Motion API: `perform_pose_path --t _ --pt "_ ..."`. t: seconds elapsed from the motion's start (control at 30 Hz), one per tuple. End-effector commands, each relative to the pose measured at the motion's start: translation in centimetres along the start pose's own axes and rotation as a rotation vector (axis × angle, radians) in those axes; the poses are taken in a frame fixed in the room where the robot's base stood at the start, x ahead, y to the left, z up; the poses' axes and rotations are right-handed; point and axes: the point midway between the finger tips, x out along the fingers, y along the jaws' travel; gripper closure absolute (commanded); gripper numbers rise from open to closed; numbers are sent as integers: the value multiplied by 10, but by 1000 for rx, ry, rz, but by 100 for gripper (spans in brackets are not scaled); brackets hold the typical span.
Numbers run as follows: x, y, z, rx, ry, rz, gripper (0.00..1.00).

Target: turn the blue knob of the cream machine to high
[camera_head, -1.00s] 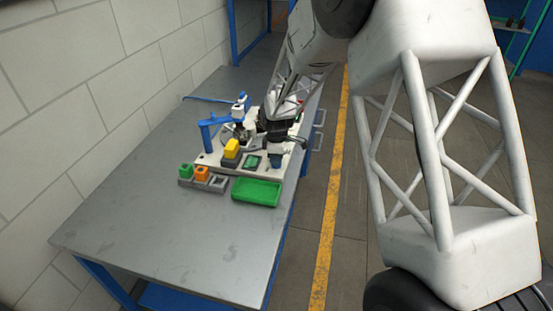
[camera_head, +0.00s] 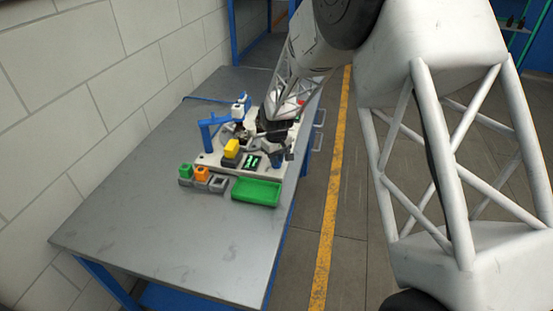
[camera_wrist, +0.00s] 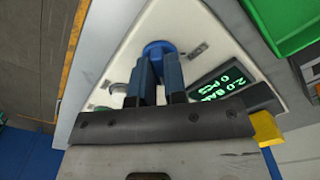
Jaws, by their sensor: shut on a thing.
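The cream machine (camera_head: 208,160) stands on the grey workbench. In the wrist view its cream top plate (camera_wrist: 200,38) carries the blue knob (camera_wrist: 158,47). My gripper (camera_wrist: 160,60) is shut on the blue knob, one finger on each side; the fingers hide part of it. In the head view my gripper (camera_head: 272,145) is over the machine's right part and hides the knob. A dark display (camera_wrist: 232,88) beside the fingers has lit green text reading about "2.0 BAR" and "0 PCS"; the first line is partly cut off.
A green tray (camera_head: 256,191) lies in front of the machine. Small holders with a green block (camera_head: 186,171) and an orange block (camera_head: 202,174) stand left of it. The bench front is clear.

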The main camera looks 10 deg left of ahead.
Motion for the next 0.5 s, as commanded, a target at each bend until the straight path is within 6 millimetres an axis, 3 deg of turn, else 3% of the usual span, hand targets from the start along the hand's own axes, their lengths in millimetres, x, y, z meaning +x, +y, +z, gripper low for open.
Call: perform_pose_path --t 0.5 --pt "-1 0 -1 81 2 0 100"
